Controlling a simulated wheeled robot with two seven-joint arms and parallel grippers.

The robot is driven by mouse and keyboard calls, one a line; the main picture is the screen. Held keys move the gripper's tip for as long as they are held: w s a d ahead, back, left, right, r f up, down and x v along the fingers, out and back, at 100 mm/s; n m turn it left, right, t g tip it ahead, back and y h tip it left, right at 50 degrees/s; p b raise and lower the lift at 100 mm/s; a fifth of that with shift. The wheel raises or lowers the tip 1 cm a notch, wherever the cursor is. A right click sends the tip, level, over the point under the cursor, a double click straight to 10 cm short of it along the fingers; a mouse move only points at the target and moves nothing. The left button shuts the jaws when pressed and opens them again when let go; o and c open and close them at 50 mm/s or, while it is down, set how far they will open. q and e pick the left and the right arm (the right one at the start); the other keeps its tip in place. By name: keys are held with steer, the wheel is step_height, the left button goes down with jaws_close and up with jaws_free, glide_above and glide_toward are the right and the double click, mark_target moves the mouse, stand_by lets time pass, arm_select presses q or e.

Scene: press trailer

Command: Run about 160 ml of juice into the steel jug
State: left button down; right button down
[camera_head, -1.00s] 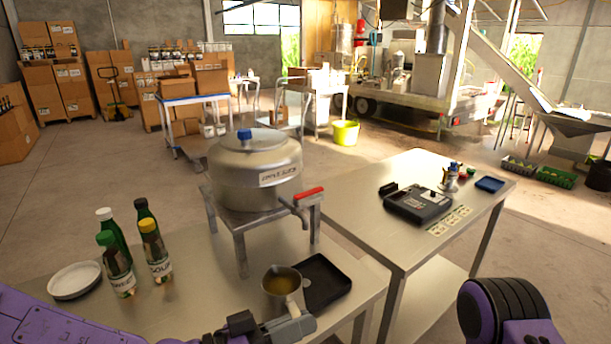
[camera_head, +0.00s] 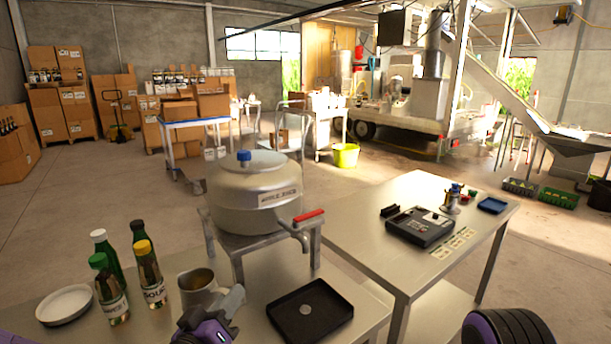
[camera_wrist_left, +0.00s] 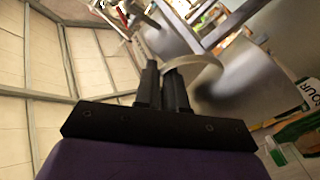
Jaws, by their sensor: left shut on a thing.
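The steel jug (camera_head: 192,297) stands left of the black drip tray, over or on the steel table; I cannot tell whether it touches the top. My left gripper (camera_head: 222,308) is shut on its handle; the jug wall also shows in the left wrist view (camera_wrist_left: 245,85), beside my closed fingers (camera_wrist_left: 166,85). Brownish liquid seems to show inside the jug; its level is unclear. The juice tank (camera_head: 256,197), with a blue knob on its lid, sits on a metal stand. Its tap (camera_head: 300,232) has a red lever (camera_head: 308,216). My right gripper is out of view.
The black tray (camera_head: 285,321) has a pale round spot in its middle. Several bottles (camera_head: 153,275) and a white dish (camera_head: 66,305) stand left of the jug. A second table at right holds a black device (camera_head: 420,228) and a blue tray (camera_head: 492,205).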

arm_select(q)
steer(key=a+f+n+y, duration=0.1)
steer(key=a+f+y, duration=0.1)
steer(key=a+f, duration=0.1)
steer(key=w+a+f+n+y+b, duration=0.1)
steer(key=f+y, duration=0.1)
steer(key=shift+w+a+n+t, duration=0.1)
steer(key=shift+a+n+t, duration=0.2)
steer(key=shift+t, duration=0.1)
steer(key=shift+n+y, duration=0.4)
steer(key=shift+y, duration=0.2)
steer(key=f, duration=0.2)
steer(key=a+f, duration=0.1)
steer(key=f, duration=0.1)
steer(key=shift+a+b, duration=0.15)
steer(key=shift+b, duration=0.25)
steer(key=shift+s+f, duration=0.25)
steer(key=shift+f, duration=0.3)
